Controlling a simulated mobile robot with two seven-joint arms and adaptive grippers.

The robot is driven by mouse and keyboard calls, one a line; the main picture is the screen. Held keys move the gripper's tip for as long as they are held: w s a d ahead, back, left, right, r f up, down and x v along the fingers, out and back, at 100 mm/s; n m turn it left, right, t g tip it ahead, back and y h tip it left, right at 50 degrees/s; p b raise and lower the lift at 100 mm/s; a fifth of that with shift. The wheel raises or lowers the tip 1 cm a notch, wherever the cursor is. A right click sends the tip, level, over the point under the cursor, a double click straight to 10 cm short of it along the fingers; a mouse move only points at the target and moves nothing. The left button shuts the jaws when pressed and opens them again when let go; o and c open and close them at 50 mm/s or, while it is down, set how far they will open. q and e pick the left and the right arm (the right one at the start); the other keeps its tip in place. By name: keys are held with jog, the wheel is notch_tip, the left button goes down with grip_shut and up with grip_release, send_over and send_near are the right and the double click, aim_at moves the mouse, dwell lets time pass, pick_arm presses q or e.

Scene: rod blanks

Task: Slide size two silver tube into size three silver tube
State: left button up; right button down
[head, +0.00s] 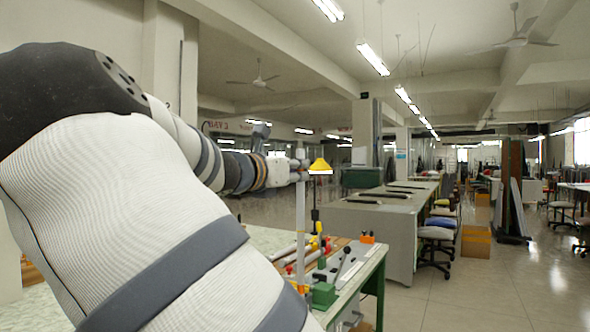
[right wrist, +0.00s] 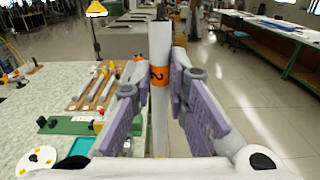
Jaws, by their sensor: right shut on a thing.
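My right gripper (head: 290,178) is shut on an upright silver tube (head: 300,215), held above the table's edge. In the right wrist view the tube (right wrist: 159,45) stands between the two purple finger pads of the gripper (right wrist: 160,85). An orange band (right wrist: 158,75) marked with a 2 is around it. Several pale tubes (right wrist: 97,85) lie on brown boards on the table, to the left of the held tube. I cannot read their sizes, so I cannot tell which is size three. My left gripper is not in view.
The light-topped table (head: 345,285) carries a green clamp-like fixture (head: 325,290) with a black-handled lever. A yellow lamp (head: 320,167) stands behind the held tube. A grey bench (head: 385,215) is farther back. Open floor (head: 430,295) lies to the right.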

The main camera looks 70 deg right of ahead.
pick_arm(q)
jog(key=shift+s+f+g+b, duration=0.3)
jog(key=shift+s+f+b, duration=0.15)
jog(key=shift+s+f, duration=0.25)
pick_arm(e)
send_over(299, 255)
jog(key=a, duration=0.1)
jog(key=shift+w+a+f, duration=0.1)
jog(key=shift+f, duration=1.9)
jog(key=shift+w+a+f, duration=0.1)
jog(key=shift+f, duration=1.9)
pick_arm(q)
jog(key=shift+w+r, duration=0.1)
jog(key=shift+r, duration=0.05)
pick_arm(e)
jog(key=shift+f, duration=1.35)
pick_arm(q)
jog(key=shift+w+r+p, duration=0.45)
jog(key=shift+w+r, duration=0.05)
pick_arm(e)
jog(key=shift+f, duration=1.35)
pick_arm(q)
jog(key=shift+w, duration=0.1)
pick_arm(e)
jog(key=shift+f, duration=2.6)
jog(key=c, duration=1.5)
grip_release()
